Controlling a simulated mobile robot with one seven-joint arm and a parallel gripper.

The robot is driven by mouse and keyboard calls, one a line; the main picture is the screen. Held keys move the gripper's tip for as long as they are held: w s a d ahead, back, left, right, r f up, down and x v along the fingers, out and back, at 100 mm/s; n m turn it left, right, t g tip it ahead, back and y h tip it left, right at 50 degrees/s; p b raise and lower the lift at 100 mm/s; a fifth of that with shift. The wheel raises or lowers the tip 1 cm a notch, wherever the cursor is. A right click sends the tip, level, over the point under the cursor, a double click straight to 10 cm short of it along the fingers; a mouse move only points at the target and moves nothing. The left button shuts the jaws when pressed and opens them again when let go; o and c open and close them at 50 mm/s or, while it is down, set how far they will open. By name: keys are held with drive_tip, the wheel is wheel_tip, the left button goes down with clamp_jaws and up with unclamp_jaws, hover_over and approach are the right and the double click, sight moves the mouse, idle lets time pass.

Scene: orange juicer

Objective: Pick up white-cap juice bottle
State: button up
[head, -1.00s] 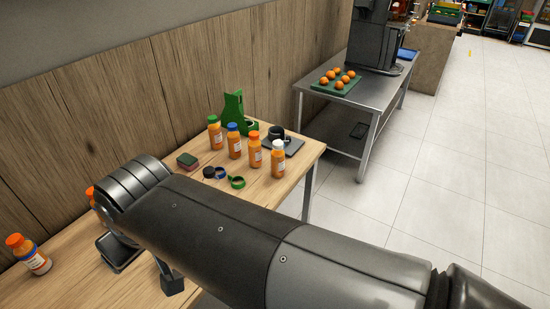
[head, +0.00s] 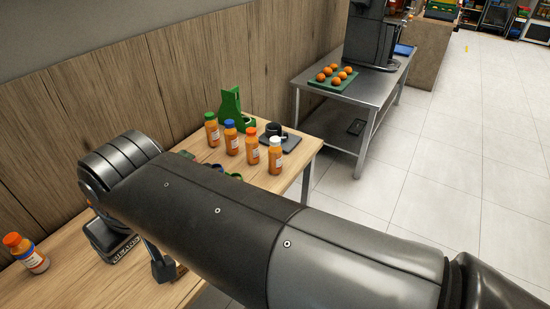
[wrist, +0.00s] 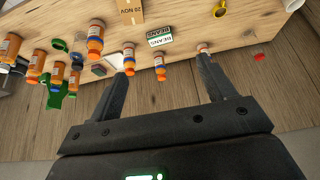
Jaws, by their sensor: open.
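The white-cap juice bottle (head: 275,155) stands upright near the right end of the wooden table, at the right end of a row of juice bottles with green, blue and orange caps.
A green stand (head: 231,106) and a dark scale (head: 283,140) are near the row. Another orange-cap bottle (head: 27,253) stands at the table's left. A metal table (head: 368,92) holds oranges on a green tray. Floor is clear at right.

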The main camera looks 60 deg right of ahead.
wheel_tip(320, 180, up, 24)
drive_tip(key=w+d+m+t+y, duration=0.4)
drive_tip(key=w+d+m, duration=0.9)
drive_tip(key=w+m, duration=0.2)
drive_tip(key=w+d+m+t+h, duration=0.25)
drive_tip(key=d+m, duration=0.55)
drive_tip(key=d, duration=0.5)
drive_tip(key=s+d+f+m+t+h, duration=0.1)
drive_tip(key=s+d+m+h, duration=0.2)
drive_tip(key=s+d+m, duration=0.5)
drive_tip(key=s+d+m+t+h, duration=0.15)
drive_tip(key=d+m+h, duration=0.3)
drive_tip(key=d, duration=0.85)
drive_tip(key=s+d+f+m+t+h, duration=0.1)
drive_tip(key=s+d+m+h, duration=0.1)
drive_tip(key=s+d+m, duration=0.6)
drive_tip(key=n, duration=0.2)
approach(280, 154)
drive_tip(key=x, duration=0.9)
drive_tip(key=shift+d, duration=0.1)
drive_tip(key=x, duration=0.5)
drive_tip(key=shift+w+a+r, duration=0.2)
drive_tip(key=shift+w+r, duration=0.15)
drive_tip(key=shift+w, duration=0.05)
drive_tip(key=c, duration=1.3)
